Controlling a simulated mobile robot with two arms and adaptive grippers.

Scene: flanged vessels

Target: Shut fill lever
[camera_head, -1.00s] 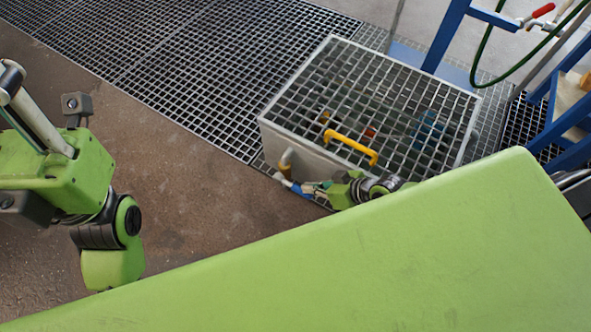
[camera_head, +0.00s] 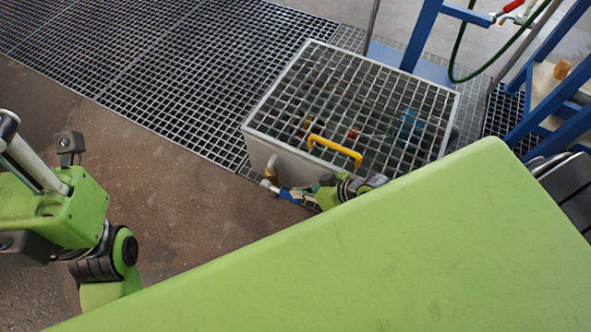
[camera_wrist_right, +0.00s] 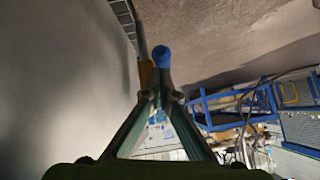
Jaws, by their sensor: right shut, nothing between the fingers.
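My right gripper (camera_head: 272,186) is low beside the near left corner of a grey box with a grated top. In the right wrist view its two fingers (camera_wrist_right: 160,97) come together at the tips, shut with nothing seen between them. A blue rounded end (camera_wrist_right: 161,57) shows just past the fingertips; I cannot tell whether they touch it or whether it is the fill lever.
The grey box (camera_head: 290,160) has a yellow handle (camera_head: 335,150) on its grate. Blue frame legs (camera_head: 420,35), a green hose (camera_head: 462,50) and a red-handled valve (camera_head: 513,6) stand at the upper right. The brown floor (camera_head: 180,195) left of the box is clear.

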